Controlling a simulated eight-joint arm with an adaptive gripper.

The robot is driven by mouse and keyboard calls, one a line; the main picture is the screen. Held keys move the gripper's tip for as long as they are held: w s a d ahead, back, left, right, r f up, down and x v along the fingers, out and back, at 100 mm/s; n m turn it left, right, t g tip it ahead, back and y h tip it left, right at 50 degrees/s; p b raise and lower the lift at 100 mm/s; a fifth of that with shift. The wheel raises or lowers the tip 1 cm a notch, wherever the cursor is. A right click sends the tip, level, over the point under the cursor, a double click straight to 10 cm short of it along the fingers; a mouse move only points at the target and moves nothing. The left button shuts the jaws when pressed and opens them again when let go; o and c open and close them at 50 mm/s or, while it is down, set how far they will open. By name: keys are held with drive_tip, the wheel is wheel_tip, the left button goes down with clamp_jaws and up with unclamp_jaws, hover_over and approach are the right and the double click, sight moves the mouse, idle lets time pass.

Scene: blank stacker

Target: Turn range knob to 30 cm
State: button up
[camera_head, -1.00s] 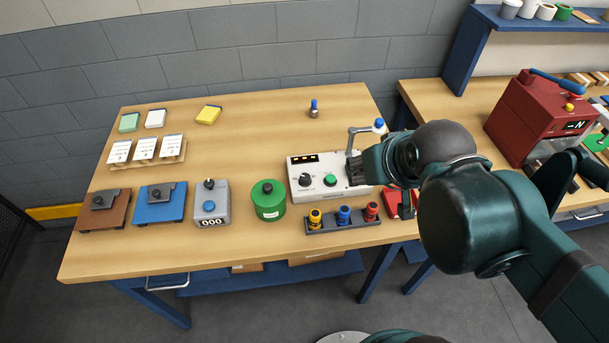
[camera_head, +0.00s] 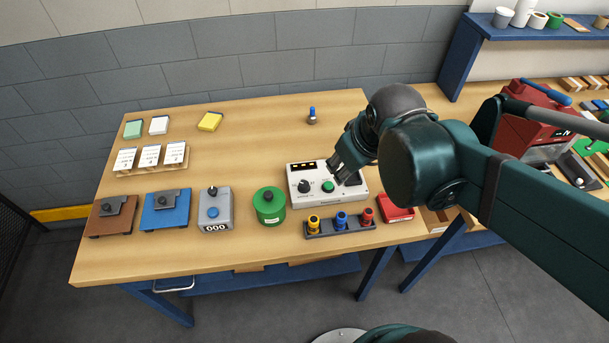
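The white instrument box (camera_head: 313,200) stands on the wooden bench, right of centre. It has a dark display strip at its upper left, a black knob (camera_head: 304,186) below that, and a green button (camera_head: 327,187) to the right of the knob. The knob's marks are too small to read. My gripper (camera_head: 340,172) hangs at the right part of the box, to the right of the knob and apart from it. My wrist and arm hide the box's upper right corner. The fingers are small and dark here, so their opening does not show clearly.
A rack with yellow, blue and red plugs (camera_head: 340,222) stands in front of the box. A green round canister (camera_head: 269,214) is to its left, and a grey counter box (camera_head: 215,218) farther left. A red box (camera_head: 396,211) lies at right. The bench behind is mostly clear.

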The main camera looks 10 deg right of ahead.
drive_tip(key=w+a+n+g+p, duration=0.1)
drive_tip(key=w+a+n+p, duration=0.1)
drive_tip(key=n+p, duration=0.1)
drive_tip(key=n+g+p, duration=0.4)
drive_tip(key=n+p, duration=0.4)
approach(304, 183)
drive_tip(key=shift+d, duration=0.25)
drive_tip(key=shift+a+f+n+p, duration=0.3)
drive_tip(key=shift+a+f+p, duration=0.1)
drive_tip(key=shift+f, duration=0.1)
drive_tip(key=shift+f, duration=0.15)
drive_tip(key=shift+f+b, duration=0.3)
drive_tip(key=shift+f, duration=3.4)
drive_tip(key=shift+c, duration=0.7)
